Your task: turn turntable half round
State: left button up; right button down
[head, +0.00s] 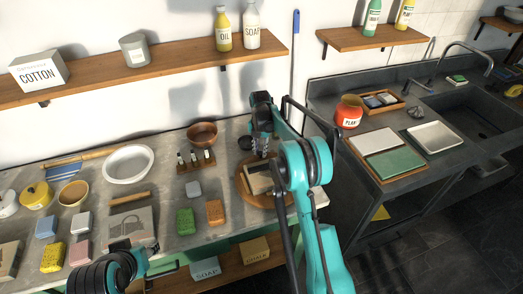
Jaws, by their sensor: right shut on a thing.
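The turntable (243,187) is a round wooden disc on the grey bench, left of my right arm. A pale grey-brown slab lies on it. My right arm covers the disc's right part. My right gripper (262,153) is pointed down at the far side of the disc, shut on what seems to be part of the turntable; the contact is small and partly hidden. My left gripper (165,268) is low at the front of the bench, away from the turntable, and its fingers are too unclear to read.
A copper bowl (202,134), a rack of small bottles (196,163), a green block (185,222) and an orange block (215,212) stand left of the turntable. A white basin (129,165) is farther left. A wooden shelf (150,76) hangs above. A sink counter is at right.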

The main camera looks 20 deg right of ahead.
jog(key=shift+a, duration=0.1)
dwell(0.3)
jog(key=c, duration=1.3)
grip_release()
jog(key=shift+c, duration=0.2)
notch_tip(320, 180, up, 12)
